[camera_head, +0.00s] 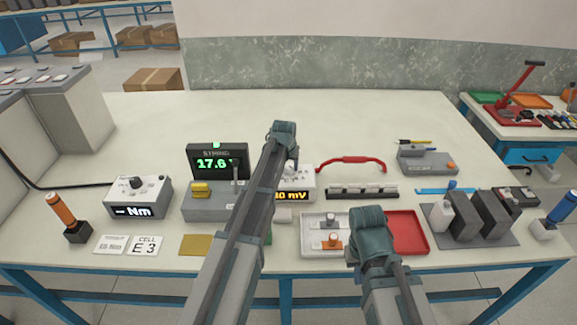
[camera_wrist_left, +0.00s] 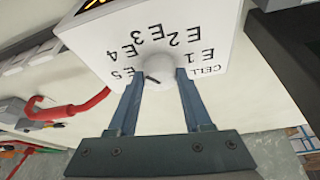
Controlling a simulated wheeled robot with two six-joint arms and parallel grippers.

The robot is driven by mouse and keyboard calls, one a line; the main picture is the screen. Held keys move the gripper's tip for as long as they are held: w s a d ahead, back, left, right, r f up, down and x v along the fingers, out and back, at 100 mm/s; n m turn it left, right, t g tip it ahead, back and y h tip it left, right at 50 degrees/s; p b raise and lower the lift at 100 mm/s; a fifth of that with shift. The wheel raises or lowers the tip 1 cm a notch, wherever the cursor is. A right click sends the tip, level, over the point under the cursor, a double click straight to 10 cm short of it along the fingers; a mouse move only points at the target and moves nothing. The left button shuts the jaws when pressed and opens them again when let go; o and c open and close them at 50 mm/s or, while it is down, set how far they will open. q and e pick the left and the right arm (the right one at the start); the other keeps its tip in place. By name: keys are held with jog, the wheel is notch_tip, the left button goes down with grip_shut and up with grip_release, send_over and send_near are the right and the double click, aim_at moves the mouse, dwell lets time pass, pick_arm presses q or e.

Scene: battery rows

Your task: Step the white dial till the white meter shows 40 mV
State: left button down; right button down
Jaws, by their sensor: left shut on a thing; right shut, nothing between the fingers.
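The white meter (camera_head: 305,196) stands at mid-table, partly hidden behind my left arm. Its yellow display ends in "0 mV"; the first digit is partly covered. In the left wrist view the white box (camera_wrist_left: 215,45) appears upside down with labels CELL and E1 to E5 around the white dial (camera_wrist_left: 152,75). The dial has a black pointer mark. My left gripper (camera_wrist_left: 155,90) is shut on the dial, one finger on each side; it also shows from behind in the head view (camera_head: 290,160). My right gripper (camera_head: 369,225) is shut and empty above the trays, its fingertips mostly hidden.
A card (camera_head: 148,246) reads "CELL E 3". A grey unit with a green "17.6" display (camera_head: 214,162) stands left of my left arm. A white Nm box (camera_head: 139,197) is further left. A red handle (camera_head: 350,161) lies behind; a red tray (camera_head: 408,234) is at right.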

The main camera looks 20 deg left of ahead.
pick_arm(q)
jog(key=shift+n+y, duration=0.3)
jog(key=shift+n, duration=0.6)
jog(key=shift+c, duration=1.6)
grip_release()
jog(key=shift+r, duration=0.1)
jog(key=p+v, duration=1.2)
jog(key=v, duration=0.1)
jog(key=shift+d+r+p, duration=0.25)
jog(key=shift+r+p, duration=0.05)
jog(key=shift+p, duration=0.1)
